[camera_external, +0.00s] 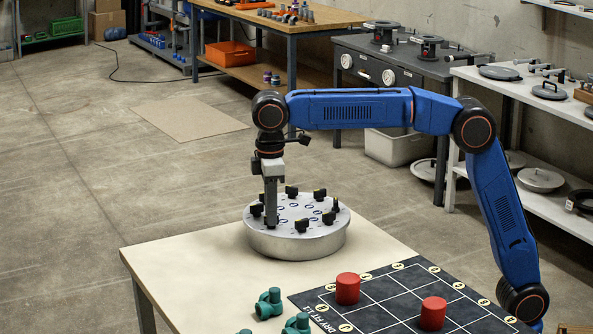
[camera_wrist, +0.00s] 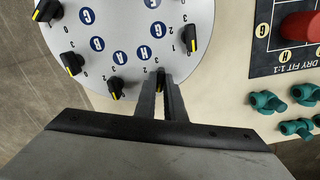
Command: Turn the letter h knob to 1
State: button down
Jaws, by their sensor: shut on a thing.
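A round silver disc (camera_external: 296,240) stands on the near table and carries several black knobs with yellow marks. In the wrist view the disc (camera_wrist: 137,12) shows blue letter badges, each with a knob outside it. My gripper (camera_external: 271,222) reaches straight down at the disc's left front edge. In the wrist view my gripper (camera_wrist: 160,92) is shut on the black knob (camera_wrist: 160,78) beside the H badge (camera_wrist: 144,53). The fingers cover much of this knob, and I cannot tell for sure which number its yellow mark faces.
Neighbouring knobs stand close on both sides: one by G (camera_wrist: 116,88) and one by A (camera_wrist: 190,38). A dark grid mat (camera_external: 385,290) with red cylinders (camera_external: 347,289) and teal pipe fittings (camera_external: 269,303) lie right of and in front of the disc. The table's left part is clear.

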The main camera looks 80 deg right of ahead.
jog(key=m, duration=0.4)
jog(key=shift+m, duration=1.8)
jog(key=c, duration=1.8)
grip_release()
jog(key=shift+c, duration=0.2)
notch_tip(320, 180, up, 17)
jog(key=shift+r, duration=0.15)
